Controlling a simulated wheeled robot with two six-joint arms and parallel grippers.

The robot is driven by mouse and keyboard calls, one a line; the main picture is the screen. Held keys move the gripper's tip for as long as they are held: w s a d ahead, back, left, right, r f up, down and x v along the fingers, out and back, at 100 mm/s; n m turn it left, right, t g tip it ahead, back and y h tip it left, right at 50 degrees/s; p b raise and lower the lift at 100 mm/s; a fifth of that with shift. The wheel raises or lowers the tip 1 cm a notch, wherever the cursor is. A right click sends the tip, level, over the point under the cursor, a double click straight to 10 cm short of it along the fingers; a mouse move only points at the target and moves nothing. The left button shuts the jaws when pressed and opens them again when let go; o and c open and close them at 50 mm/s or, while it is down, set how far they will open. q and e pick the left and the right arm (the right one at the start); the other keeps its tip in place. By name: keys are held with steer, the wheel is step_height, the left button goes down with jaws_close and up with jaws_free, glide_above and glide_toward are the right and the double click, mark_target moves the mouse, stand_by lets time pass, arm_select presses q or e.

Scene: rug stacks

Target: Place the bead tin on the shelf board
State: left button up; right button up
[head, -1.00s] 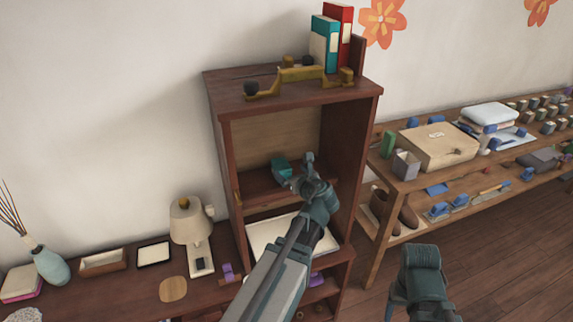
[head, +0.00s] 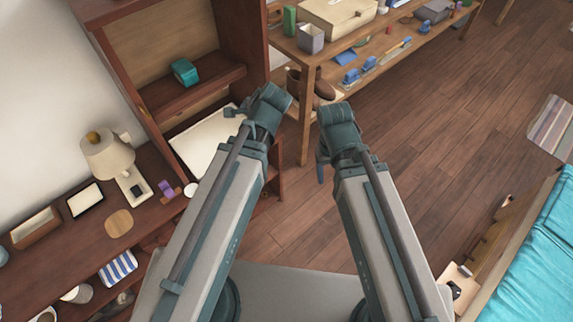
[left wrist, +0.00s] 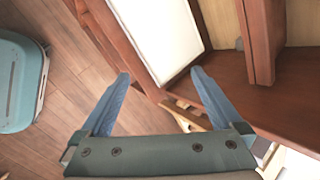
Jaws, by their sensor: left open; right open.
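The bead tin, seemingly the small teal box (head: 184,71), sits on the brown shelf board (head: 217,82) inside the open cabinet. It stands near the middle of the board and nothing holds it. My left gripper (head: 233,110) is open and empty, below and right of the tin in the head view, clear of it. In the left wrist view its two blue fingers (left wrist: 160,76) are spread with nothing between them; the tin does not show there. My right gripper (head: 321,166) hangs low in front of the long table, away from the cabinet; its fingers are mostly hidden.
A white panel or tray (head: 205,140) lies below the shelf board. The cabinet's side wall (head: 242,35) stands right of the tin. A lamp (head: 108,153) stands on the low desk at left. The wooden floor (head: 420,130) at right is largely clear.

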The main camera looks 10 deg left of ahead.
arm_select(q)
steer(key=s+d+f+n+g+h, duration=0.2)
steer(key=s+d+n, duration=0.2)
steer(key=s+d, duration=0.2)
steer(key=s+d+f+n+g+h, duration=0.1)
steer(key=s+d+n+g+h, duration=0.1)
steer(key=s+d+n, duration=0.2)
steer(key=s+d, duration=0.1)
steer(key=d, duration=0.2)
steer(key=shift+s+d+f+n+g, duration=0.3)
steer(key=shift+s+d+f, duration=0.05)
steer(key=shift+d+f, duration=0.05)
steer(key=shift+r, duration=0.1)
step_height(320, 180, up, 6)
steer(key=p, duration=0.6)
steer(key=shift+r, duration=0.15)
